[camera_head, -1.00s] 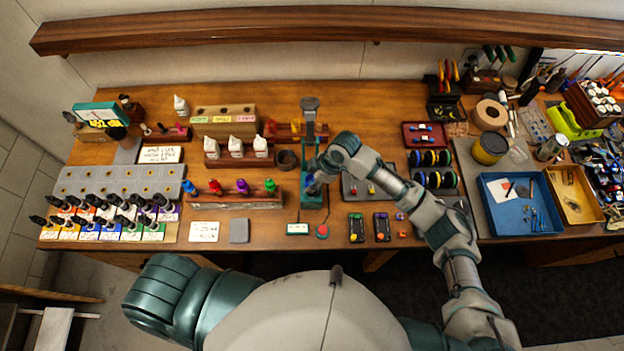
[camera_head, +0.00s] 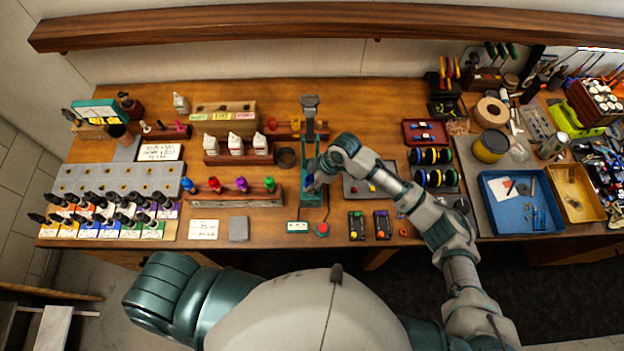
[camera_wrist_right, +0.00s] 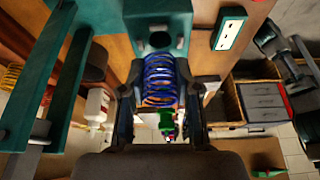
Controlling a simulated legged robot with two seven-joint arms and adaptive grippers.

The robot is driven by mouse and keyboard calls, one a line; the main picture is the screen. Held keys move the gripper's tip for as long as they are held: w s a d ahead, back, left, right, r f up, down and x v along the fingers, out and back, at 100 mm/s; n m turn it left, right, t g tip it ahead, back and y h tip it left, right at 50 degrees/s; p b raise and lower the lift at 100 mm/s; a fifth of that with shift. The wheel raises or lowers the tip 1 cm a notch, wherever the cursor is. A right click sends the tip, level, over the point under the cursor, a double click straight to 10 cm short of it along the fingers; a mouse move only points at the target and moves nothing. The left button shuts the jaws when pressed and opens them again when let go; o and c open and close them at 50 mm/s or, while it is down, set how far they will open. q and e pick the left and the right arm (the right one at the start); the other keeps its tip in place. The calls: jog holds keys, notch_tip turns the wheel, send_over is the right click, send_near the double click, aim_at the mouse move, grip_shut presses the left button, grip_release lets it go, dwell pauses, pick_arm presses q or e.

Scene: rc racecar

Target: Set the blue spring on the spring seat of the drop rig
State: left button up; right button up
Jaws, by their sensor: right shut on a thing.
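The blue spring (camera_wrist_right: 160,77) sits between the two fingers of my right gripper (camera_wrist_right: 161,112) in the right wrist view. Something orange shows between its coils. My right gripper is shut on it. Just beyond the spring is the teal drop rig (camera_wrist_right: 174,22), with a dark round spot (camera_wrist_right: 158,40) on it that may be the spring seat. I cannot tell whether the spring touches the rig. In the head view my right gripper (camera_head: 316,182) is over the lower part of the drop rig (camera_head: 310,125) and hides the spring. My left gripper is not in view.
A rack of coloured bottles (camera_head: 235,198) stands left of the rig. A dark tray (camera_head: 356,186) lies close on its right. A white box (camera_head: 297,227) and a red button (camera_head: 322,229) are at the rig's front. A blue bin (camera_head: 515,222) is farther right.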

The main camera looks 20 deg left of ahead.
jog(key=shift+f+b, duration=0.4)
jog(key=shift+f, duration=0.65)
jog(key=shift+f, duration=0.1)
jog(key=o, duration=0.9)
jog(key=v, duration=1.2)
jog(key=shift+f, duration=0.15)
